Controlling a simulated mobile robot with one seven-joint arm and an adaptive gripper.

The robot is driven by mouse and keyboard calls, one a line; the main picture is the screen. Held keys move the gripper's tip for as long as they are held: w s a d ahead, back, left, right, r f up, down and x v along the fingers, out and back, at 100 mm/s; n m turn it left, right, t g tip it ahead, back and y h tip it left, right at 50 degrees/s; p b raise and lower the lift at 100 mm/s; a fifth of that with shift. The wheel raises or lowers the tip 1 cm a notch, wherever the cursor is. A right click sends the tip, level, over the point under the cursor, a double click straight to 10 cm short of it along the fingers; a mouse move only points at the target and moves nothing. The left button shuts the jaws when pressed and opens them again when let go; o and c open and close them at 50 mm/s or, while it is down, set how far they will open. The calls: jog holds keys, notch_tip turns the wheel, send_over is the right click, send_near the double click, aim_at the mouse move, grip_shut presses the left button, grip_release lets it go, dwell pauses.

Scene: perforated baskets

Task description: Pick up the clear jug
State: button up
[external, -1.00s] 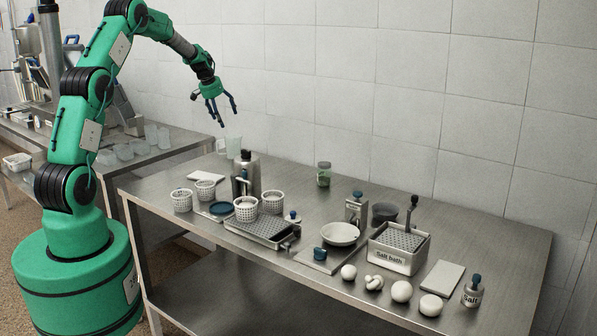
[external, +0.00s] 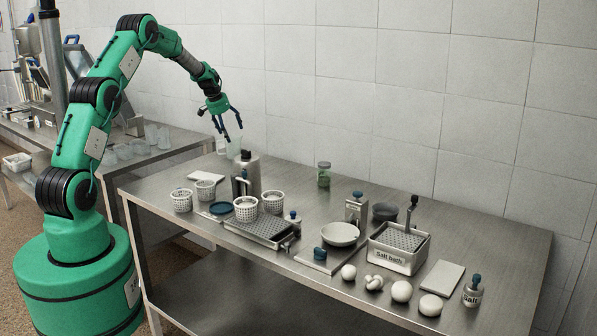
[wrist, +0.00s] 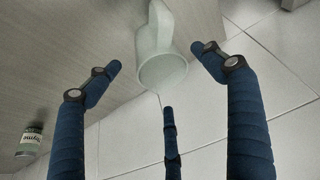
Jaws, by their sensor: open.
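The clear jug (external: 234,146) stands at the far left end of the table, partly hidden behind a metal canister. In the wrist view the jug (wrist: 162,68) shows pale and translucent, with its round mouth toward the camera and its handle side toward the top. My gripper (external: 227,133) is open, with its blue fingers pointing down just above the jug. In the wrist view two fingers of my gripper (wrist: 156,56) lie left and right of the jug, and a third is below its mouth. No finger visibly touches it.
The metal canister (external: 250,174) stands close in front of the jug. Perforated baskets (external: 246,209) are nearer the front. The tiled wall is close behind.

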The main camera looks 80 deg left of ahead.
aim_at(232, 140)
jog(key=shift+b+x, duration=0.85)
jog(key=shift+x, duration=1.75)
jog(key=shift+s+d, duration=0.1)
jog(key=shift+s, duration=0.05)
jog(key=c, duration=1.2)
